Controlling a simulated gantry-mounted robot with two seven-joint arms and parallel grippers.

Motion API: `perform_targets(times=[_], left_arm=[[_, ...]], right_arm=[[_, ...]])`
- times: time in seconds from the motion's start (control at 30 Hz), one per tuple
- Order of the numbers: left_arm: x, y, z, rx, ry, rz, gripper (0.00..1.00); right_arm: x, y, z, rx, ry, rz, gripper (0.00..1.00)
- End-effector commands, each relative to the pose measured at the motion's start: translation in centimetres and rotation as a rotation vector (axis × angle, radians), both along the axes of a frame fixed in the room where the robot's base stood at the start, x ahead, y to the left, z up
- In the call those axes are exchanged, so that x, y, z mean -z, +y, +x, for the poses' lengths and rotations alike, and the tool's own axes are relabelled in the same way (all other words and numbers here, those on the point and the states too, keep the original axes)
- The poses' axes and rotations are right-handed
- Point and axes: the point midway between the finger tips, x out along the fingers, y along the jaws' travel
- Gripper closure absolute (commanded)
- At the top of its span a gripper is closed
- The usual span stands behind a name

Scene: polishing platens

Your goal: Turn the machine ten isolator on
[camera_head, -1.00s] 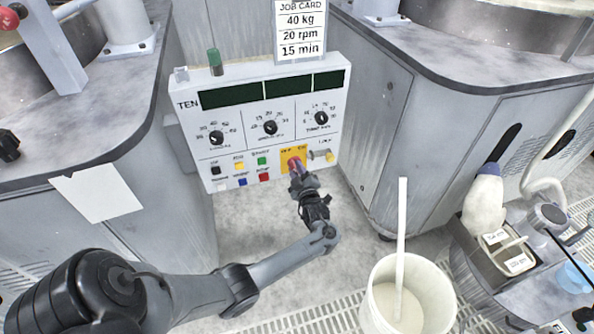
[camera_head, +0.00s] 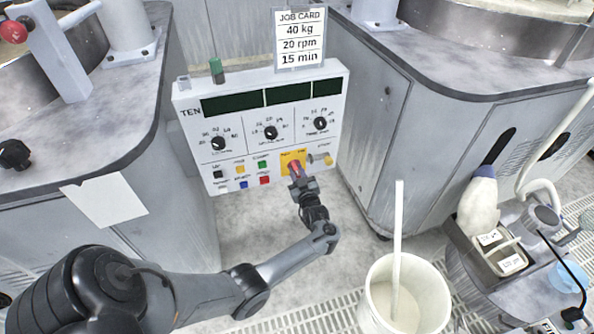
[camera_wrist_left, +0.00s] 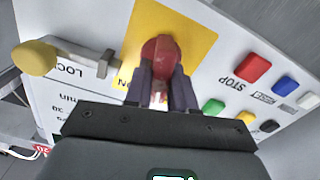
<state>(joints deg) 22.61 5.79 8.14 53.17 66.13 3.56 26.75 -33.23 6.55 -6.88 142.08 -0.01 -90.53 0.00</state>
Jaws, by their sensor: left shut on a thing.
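The machine ten panel (camera_head: 245,140) is a white box marked TEN, with dark displays. Its isolator is a red rotary handle (camera_wrist_left: 158,49) on a yellow plate (camera_head: 285,157) at the panel's lower right. My left gripper (camera_wrist_left: 161,80) is shut on the red handle, one finger on each side. In the head view my left gripper (camera_head: 298,175) reaches the plate from below and hides much of the handle. The word ON shows beside the handle in the left wrist view. The handle's exact angle is hard to read. My right gripper is not in view.
Several coloured push buttons (camera_head: 262,165) sit left of the isolator. A yellow-knobbed lock lever (camera_wrist_left: 35,58) is close on its other side. Three black dials (camera_head: 271,132) are above. A white bucket (camera_head: 405,300) with a stick stands at lower right.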

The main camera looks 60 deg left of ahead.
Motion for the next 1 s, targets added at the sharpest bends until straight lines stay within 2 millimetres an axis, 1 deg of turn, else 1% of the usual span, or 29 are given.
perform_targets(times=[0.03,0.4,0.8,1.0], left_arm=[[-0.2,0.0,0.0,-0.002,0.045,0.01,1.0],[-0.2,-0.1,0.2,0.0,0.385,0.098,1.0],[-0.1,-0.1,0.4,0.0,0.737,0.188,1.0],[0.0,-0.1,0.5,0.0,0.87,0.222,1.0]], right_arm=[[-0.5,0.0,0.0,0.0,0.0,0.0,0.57],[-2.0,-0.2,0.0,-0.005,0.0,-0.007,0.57],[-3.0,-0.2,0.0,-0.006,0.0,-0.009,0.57],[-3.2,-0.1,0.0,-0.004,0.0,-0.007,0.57]])
